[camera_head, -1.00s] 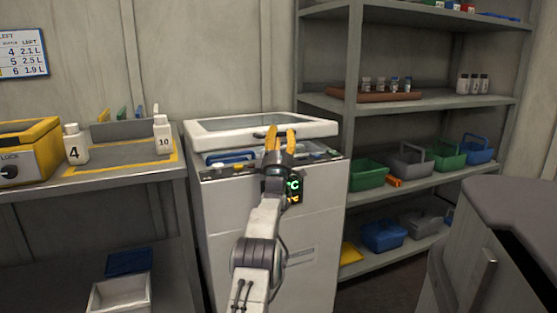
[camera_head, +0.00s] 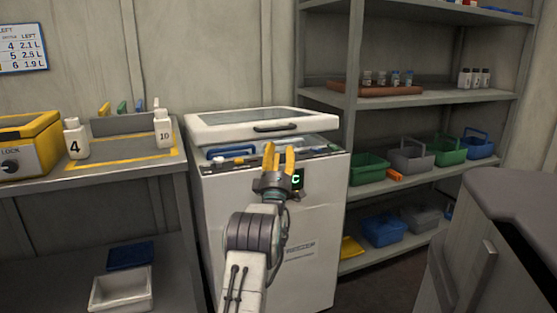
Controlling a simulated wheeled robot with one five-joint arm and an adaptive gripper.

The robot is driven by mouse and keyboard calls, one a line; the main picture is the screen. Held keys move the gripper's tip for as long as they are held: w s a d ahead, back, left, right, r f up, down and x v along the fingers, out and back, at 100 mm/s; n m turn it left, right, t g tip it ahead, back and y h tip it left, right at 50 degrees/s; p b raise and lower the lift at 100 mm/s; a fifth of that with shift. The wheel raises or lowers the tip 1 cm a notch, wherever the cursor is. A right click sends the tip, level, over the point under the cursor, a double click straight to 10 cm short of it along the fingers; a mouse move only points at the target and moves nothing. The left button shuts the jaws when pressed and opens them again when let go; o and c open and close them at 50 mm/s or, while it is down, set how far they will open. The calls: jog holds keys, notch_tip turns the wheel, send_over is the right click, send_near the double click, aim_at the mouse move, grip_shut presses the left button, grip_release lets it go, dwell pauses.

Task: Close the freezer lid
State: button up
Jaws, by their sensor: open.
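The white chest freezer (camera_head: 318,220) stands in the middle, between the table and the shelf rack. Its lid (camera_head: 220,134), white with a glass pane and a dark handle (camera_head: 275,128), is partly raised, leaving a gap at the front. Through the gap I see a blue item (camera_head: 231,152) and other contents inside. My gripper (camera_head: 278,158) is in front of the freezer's front rim, its yellow fingers pointing up, open and empty. The fingertips appear below the lid handle, apart from it. My gripper hides part of the rim.
A grey table (camera_head: 110,176) on the left carries a yellow lock box (camera_head: 30,145) and white bottles. Shelves (camera_head: 440,96) on the right hold a brown tray, small bottles and coloured baskets. A grey cabinet (camera_head: 520,215) stands at the front right.

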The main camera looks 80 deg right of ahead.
jog(key=shift+v, duration=1.25)
jog(key=shift+c, duration=0.2)
